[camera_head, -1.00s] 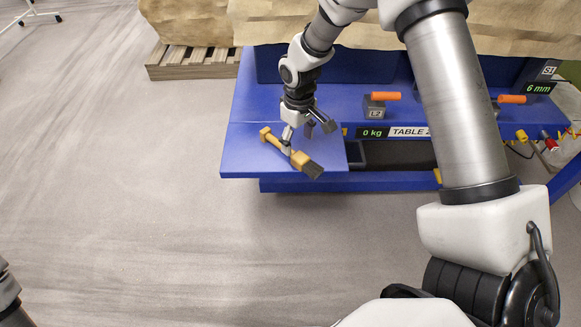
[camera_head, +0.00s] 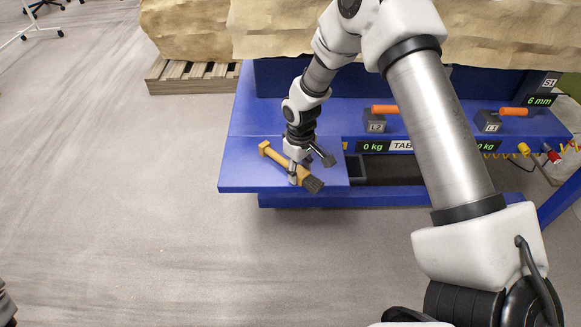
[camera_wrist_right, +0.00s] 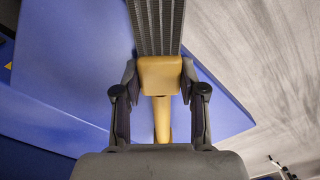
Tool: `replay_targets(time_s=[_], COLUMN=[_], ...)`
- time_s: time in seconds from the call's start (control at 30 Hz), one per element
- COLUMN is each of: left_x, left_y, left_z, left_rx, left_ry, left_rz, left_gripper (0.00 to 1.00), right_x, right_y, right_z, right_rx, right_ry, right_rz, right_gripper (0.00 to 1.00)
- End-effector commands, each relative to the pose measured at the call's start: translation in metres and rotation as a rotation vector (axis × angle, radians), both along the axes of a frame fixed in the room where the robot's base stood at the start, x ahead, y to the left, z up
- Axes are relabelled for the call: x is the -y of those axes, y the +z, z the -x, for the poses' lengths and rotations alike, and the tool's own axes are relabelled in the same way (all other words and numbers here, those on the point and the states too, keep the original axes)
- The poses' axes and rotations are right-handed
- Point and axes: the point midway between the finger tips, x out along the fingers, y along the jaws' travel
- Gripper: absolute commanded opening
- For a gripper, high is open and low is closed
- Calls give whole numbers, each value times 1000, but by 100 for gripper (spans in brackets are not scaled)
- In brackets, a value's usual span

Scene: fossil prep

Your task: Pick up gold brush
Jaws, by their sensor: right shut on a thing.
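The gold brush (camera_head: 287,161) has a yellow-gold handle and dark bristles. It is at the left end of the blue table, handle to the upper left, bristles to the lower right. My right gripper (camera_head: 299,172) is shut on it near the bristle end. In the right wrist view the gold block of the brush (camera_wrist_right: 159,75) is between the two dark fingers (camera_wrist_right: 158,97), with the bristles pointing up the picture. I cannot tell whether the brush touches the tabletop. My left gripper is not visible; only a bit of an arm shows at the lower left edge.
The blue table (camera_head: 238,177) ends just left of the brush, with open floor beyond. A dark recess (camera_head: 400,172) lies right of the brush. A wooden pallet (camera_head: 185,76) stands behind left.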

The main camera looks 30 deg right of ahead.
Motion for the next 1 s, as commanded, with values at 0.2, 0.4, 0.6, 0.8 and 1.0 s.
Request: replay_targets(time_s=[0.2, 0.4, 0.6, 0.8, 1.0], left_x=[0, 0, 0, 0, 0], left_y=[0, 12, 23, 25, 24], left_z=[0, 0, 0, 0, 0], left_rx=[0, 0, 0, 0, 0], left_ry=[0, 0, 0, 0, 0], left_rz=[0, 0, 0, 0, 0], left_gripper=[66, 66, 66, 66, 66], right_x=[0, 0, 0, 0, -12], right_y=[1, 37, 84, 100, 115], right_z=[0, -1, 0, 0, -9], right_rx=[-1, 3, 1, -1, 3], right_ry=[0, 0, 0, 0, 39], right_rz=[0, -1, 0, -1, 3], right_gripper=[0, 0, 0, 0, 0])
